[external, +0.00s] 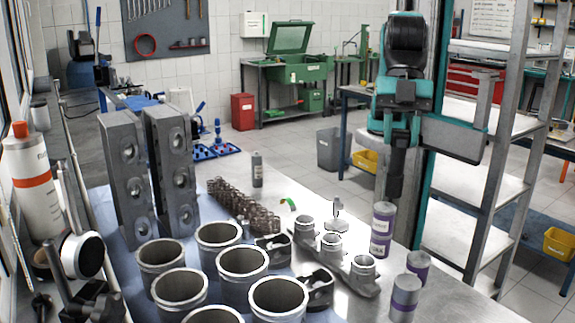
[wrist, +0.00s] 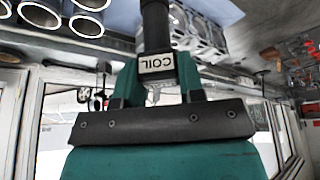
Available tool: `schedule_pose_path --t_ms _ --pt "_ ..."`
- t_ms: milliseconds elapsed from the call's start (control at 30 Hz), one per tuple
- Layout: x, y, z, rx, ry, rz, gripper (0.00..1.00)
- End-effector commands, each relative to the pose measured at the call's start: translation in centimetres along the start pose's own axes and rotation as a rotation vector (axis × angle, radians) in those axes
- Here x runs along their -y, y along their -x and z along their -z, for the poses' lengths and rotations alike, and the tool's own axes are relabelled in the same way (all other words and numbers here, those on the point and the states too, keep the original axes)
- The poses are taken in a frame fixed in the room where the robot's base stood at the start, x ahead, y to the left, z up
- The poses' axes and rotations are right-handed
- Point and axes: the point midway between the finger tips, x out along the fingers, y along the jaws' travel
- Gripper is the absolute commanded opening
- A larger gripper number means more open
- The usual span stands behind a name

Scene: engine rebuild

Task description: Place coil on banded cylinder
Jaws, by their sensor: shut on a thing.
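My gripper (wrist: 157,82) is shut on the black coil (wrist: 155,28), which carries a white "COIL" label between the two fingers in the wrist view. In the external view my gripper (external: 396,145) is at the right, pointing down, with the dark coil (external: 396,185) hanging upright below it. Two more purple-banded cylinders (external: 418,265) (external: 405,295) stand nearer the front.
A metal manifold part (external: 345,272) lies left of the banded cylinders. Several cylinder liners (external: 243,262), springs (external: 232,203) and two upright grey blocks (external: 125,170) crowd the bench. A shelf rack (external: 480,185) stands close on the right.

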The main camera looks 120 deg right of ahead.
Motion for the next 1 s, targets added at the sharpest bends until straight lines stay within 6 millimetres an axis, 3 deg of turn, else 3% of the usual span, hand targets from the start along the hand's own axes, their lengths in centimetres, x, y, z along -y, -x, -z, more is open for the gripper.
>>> schedule_pose_path --t_ms 33,100,267,367,800,1000 --pt "1.9 0.4 0.2 -0.002 0.014 0.008 0.09" --pt "3.5 0.7 0.2 -0.003 0.023 0.014 0.09" --pt "5.3 0.5 0.0 -0.001 0.032 0.02 0.09" --pt "5.5 -1.1 -0.8 0.003 0.032 0.02 0.09" --pt "5.5 -11.5 -5.1 0.002 0.033 0.021 0.09" --pt "5.6 -13.5 -5.8 -0.001 0.032 0.021 0.09"
